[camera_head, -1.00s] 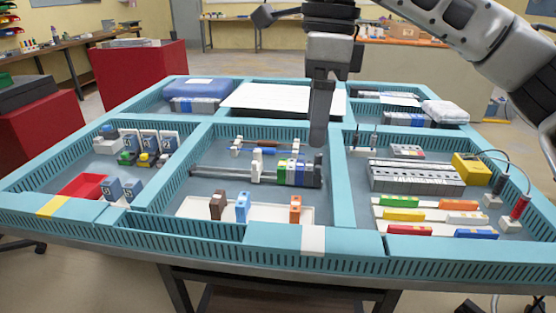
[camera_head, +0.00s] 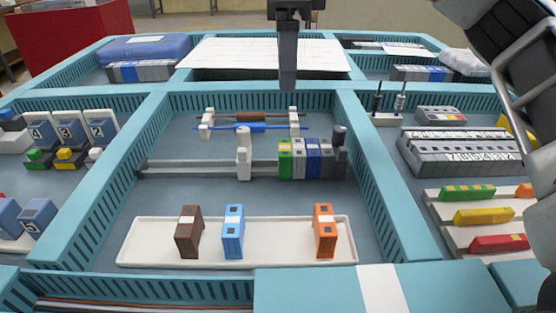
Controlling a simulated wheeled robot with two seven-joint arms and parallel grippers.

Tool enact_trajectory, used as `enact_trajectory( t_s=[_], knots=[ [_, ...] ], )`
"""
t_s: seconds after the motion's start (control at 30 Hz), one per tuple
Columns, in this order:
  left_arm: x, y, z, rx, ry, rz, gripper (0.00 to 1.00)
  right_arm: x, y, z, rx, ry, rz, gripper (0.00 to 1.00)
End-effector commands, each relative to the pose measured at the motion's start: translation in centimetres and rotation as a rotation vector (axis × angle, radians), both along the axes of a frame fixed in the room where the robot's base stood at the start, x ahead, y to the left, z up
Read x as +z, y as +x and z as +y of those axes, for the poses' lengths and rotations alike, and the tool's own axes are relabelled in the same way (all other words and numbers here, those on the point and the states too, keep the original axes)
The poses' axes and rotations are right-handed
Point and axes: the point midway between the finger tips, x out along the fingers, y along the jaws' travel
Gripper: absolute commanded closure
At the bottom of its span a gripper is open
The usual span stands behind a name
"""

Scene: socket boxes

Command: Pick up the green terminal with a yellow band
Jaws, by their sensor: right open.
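A green terminal (camera_head: 284,158) stands at the left end of a row of terminals clipped on the grey rail (camera_head: 190,168) in the middle compartment. Its yellow band is too small to make out clearly. White, blue and grey terminals (camera_head: 312,158) stand tight to its right. My right gripper (camera_head: 288,84) points down beyond and above the row, seen edge-on; it is open, with nothing seen in it, and apart from the terminals. My left gripper is out of view.
A white tray (camera_head: 280,254) in front of the rail holds a brown (camera_head: 188,232), a blue (camera_head: 233,232) and an orange block (camera_head: 324,231). Teal slotted walls (camera_head: 385,200) bound the compartment. A right compartment holds green, yellow and red blocks (camera_head: 482,217). A white end piece (camera_head: 243,155) stands on the rail.

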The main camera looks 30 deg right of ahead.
Motion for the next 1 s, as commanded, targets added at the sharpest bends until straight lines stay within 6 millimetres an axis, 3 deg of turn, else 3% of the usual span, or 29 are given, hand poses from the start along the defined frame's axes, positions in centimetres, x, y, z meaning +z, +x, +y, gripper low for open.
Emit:
enact_trajectory(
  t_s=[0.2, 0.4, 0.7, 1.0],
  knots=[
    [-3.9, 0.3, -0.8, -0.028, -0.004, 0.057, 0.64, -4.8, -0.1, 0.0, 0.002, 0.001, 0.005, 0.27],
    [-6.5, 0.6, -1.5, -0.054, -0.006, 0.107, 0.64, -8.5, -0.1, 0.0, 0.000, 0.001, 0.003, 0.27],
    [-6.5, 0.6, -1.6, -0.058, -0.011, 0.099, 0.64, -10.8, -0.2, 0.1, 0.000, -0.001, 0.000, 0.27],
    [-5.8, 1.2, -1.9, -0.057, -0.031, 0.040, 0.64, -15.0, -0.7, 0.4, -0.001, 0.001, 0.002, 0.27]
  ],
)
